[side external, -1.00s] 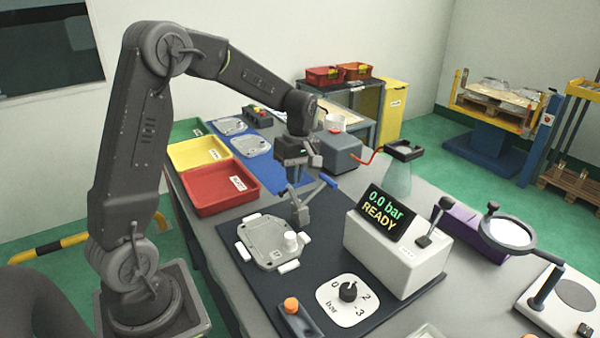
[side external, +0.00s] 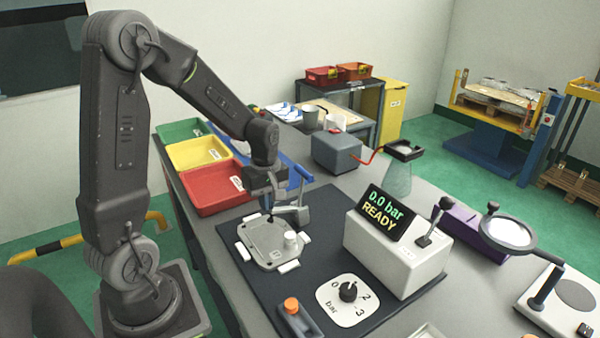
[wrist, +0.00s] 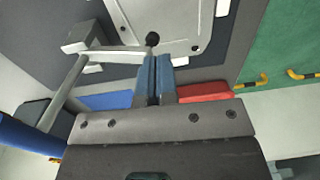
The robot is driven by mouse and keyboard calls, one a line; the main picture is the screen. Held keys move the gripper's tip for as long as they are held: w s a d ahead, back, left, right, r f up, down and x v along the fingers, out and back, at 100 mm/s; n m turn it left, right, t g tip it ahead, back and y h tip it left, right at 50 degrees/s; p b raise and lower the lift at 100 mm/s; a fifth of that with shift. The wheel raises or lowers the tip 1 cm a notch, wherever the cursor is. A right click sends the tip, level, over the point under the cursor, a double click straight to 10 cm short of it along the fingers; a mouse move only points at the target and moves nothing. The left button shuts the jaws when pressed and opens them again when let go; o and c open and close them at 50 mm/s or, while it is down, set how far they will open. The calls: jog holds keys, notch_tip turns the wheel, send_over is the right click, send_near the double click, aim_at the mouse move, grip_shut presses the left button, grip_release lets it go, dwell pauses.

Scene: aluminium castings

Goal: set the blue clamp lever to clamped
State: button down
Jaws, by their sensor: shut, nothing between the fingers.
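The clamp lever's blue handle (side external: 304,172) stands roughly upright above its grey clamp (side external: 292,213) in the side view. In the wrist view, the blue handle (wrist: 30,136) is at the left edge, joined by a grey link to the clamp (wrist: 88,38). The clamp's arm reaches over the pale casting plate (side external: 262,240), with its black tip (wrist: 152,39) above the plate; contact cannot be told. My gripper (side external: 268,209) is shut and empty, pointing down beside that tip and left of the handle. Its blue fingertips (wrist: 154,62) are together, apart from the handle.
A grey box with a display (side external: 385,210) reading 0.0 bar READY and a toggle stands to the right. A pressure dial (side external: 348,293) and an orange-topped part (side external: 292,306) lie in front. Red (side external: 212,188) and yellow (side external: 198,153) trays stand behind left.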

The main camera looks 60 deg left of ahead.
jog(key=shift+s+f, duration=0.35)
jog(key=shift+f, duration=0.45)
jog(key=shift+s+f, duration=0.35)
jog(key=shift+f, duration=0.45)
jog(key=shift+r, duration=0.1)
jog(key=shift+r, duration=0.3)
notch_tip(320, 180, up, 3)
jog(key=shift+w, duration=0.1)
jog(key=s+r, duration=0.5)
jog(key=s, duration=0.4)
